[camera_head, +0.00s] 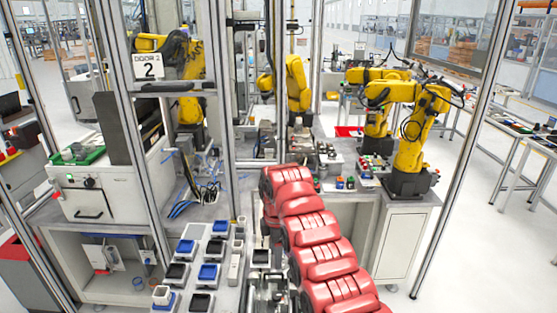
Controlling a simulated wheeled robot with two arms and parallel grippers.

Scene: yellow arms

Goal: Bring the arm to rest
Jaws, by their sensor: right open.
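My right gripper (268,285) seems to be the dark and silver mechanism low in the middle of the head view. It is open, and I see nothing held in it. It stands between the white boards with small blocks on the left and a row of red parts on the right. Its fingertips are small and hard to make out. My left gripper is not in the view.
Glossy red parts (325,250) run in a slanting row up the middle. Blue and black blocks (209,271) sit on boards at lower left. Metal frame posts (128,130), yellow robot arms (415,130) and a white cabinet (402,240) stand around. Clear floor is at right.

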